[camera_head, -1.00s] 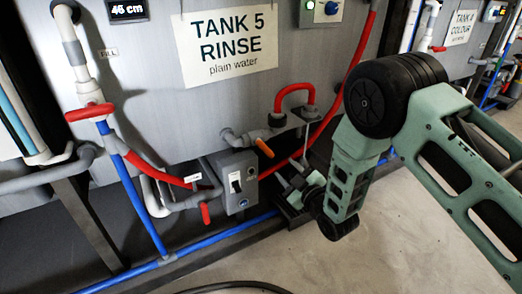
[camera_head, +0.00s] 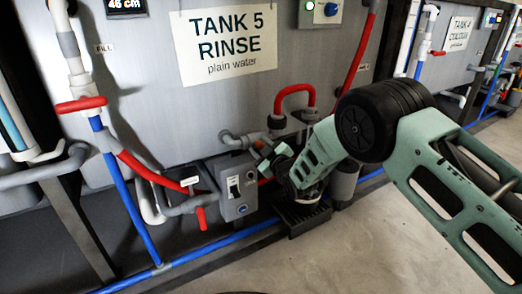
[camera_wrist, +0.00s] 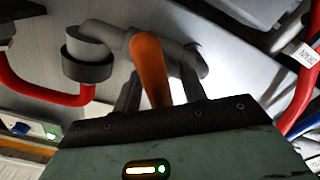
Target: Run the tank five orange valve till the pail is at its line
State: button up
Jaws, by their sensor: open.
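The orange valve handle (camera_wrist: 150,68) hangs from a grey pipe fitting below the tank five sign (camera_head: 228,45). In the wrist view it stands between the two dark fingers of my gripper (camera_wrist: 160,92), which is open with a gap on each side. In the head view my gripper (camera_head: 272,158) is at the outlet fitting and mostly covers the handle. I cannot make out a pail or its line. A grey cylindrical body (camera_head: 343,183) stands partly behind my arm; I cannot tell what it is.
A grey switch box (camera_head: 236,186) is close left of my gripper. A red hose (camera_head: 295,90) loops above it. A red-handled valve (camera_head: 80,104) is at the left. A dark slatted tray (camera_head: 303,217) sits low beneath. A blue pipe (camera_head: 215,244) runs along the floor; open floor lies in front.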

grip_shut()
jog(key=shift+m, duration=0.3)
jog(key=m+p, duration=0.1)
jog(key=m, duration=0.2)
jog(key=shift+w+d+r, duration=0.1)
jog(key=shift+d, duration=0.05)
jog(key=shift+m+p, duration=0.45)
jog(key=shift+m, duration=1.25)
grip_release()
